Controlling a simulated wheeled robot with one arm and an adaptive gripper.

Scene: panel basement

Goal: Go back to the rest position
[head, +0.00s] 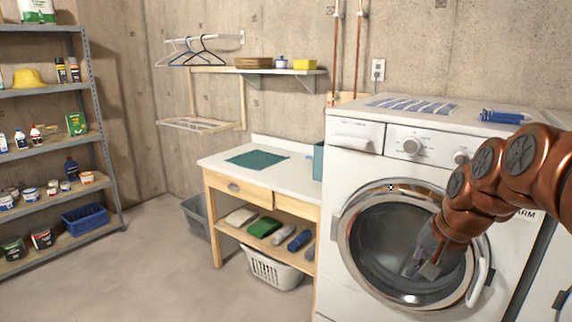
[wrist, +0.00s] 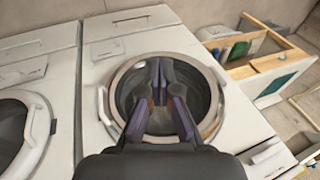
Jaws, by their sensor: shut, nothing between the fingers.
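My gripper (head: 416,266) is at the end of my copper-coloured arm, which comes in from the right in the head view. It is in front of the round glass door (head: 378,238) of a white washing machine (head: 348,168). In the wrist view my gripper (wrist: 160,72) points at the same door (wrist: 207,78), its dark fingers together at the tips with nothing between them. The door looks closed, with a pale handle (head: 480,284) on its right side. I cannot tell whether the fingertips touch the glass.
A second white machine (wrist: 32,70) stands beside the washer. A wooden workbench (head: 212,163) with a white laundry basket (head: 270,270) below is left of the washer. A metal shelf unit (head: 92,97) stands far left.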

